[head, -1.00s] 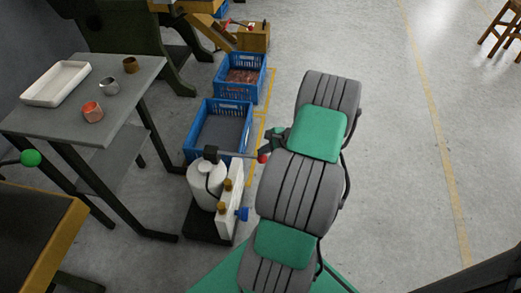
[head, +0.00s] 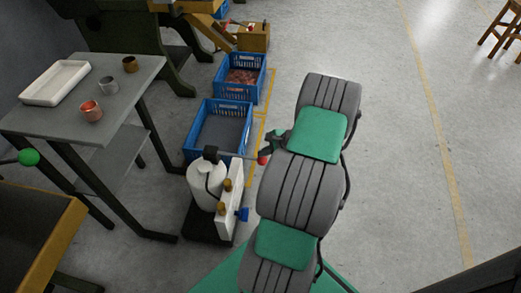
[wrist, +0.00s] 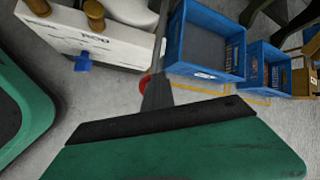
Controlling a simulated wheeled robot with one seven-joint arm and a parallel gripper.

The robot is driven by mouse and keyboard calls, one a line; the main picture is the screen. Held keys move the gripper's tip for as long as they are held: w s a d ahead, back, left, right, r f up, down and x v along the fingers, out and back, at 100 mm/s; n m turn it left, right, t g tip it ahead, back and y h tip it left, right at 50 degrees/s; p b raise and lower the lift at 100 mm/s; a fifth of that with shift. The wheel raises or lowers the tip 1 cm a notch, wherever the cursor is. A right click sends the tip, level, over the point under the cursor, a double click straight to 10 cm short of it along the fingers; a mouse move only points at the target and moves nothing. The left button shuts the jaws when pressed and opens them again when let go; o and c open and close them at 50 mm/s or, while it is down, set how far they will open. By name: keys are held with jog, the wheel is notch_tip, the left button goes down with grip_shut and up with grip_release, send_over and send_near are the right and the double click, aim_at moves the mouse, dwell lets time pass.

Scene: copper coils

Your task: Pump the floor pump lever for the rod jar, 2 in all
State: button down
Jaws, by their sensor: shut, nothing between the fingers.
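The floor pump has a white cylinder (head: 208,184) with a black head (head: 211,153), on a dark base (head: 200,225). Its lever (head: 238,156) sticks out to the right, close to level, and ends in a red knob (head: 263,160). My gripper (head: 266,151) is shut and empty, right at the knob end. In the wrist view the dark fingers (wrist: 157,94) overlap the lever (wrist: 161,35), with the red knob (wrist: 145,83) partly hidden behind them. I cannot tell whether they touch.
A blue crate (head: 190,150) stands just behind the pump, and another blue crate (head: 219,90) with copper-coloured pieces stands farther back. A grey table (head: 125,85) with a white tray (head: 58,83) and small cups is at left. The floor at right (head: 400,180) is clear.

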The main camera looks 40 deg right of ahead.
jog(key=shift+s+d+f+b, duration=0.1)
jog(key=shift+s+f+b, duration=0.15)
jog(key=shift+f, duration=0.4)
dwell(0.3)
dwell(0.4)
jog(key=shift+w+a+r+p, duration=0.15)
jog(key=shift+r+p, duration=0.75)
jog(key=shift+r, duration=0.1)
jog(key=shift+w+a+r+p, duration=0.15)
jog(key=shift+r+p, duration=0.7)
jog(key=shift+r, duration=0.1)
jog(key=shift+w+a+r+p, duration=0.1)
jog(key=shift+w+r+p, duration=0.05)
jog(key=shift+r+p, duration=0.65)
jog(key=shift+w+r+p, duration=0.1)
jog(key=shift+r+p, duration=0.5)
jog(key=shift+r, duration=0.25)
jog(key=shift+r, duration=0.1)
jog(key=r+p, duration=0.4)
jog(key=shift+w+a+r, duration=0.2)
jog(key=shift+w+r, duration=0.05)
jog(key=shift+r, duration=0.15)
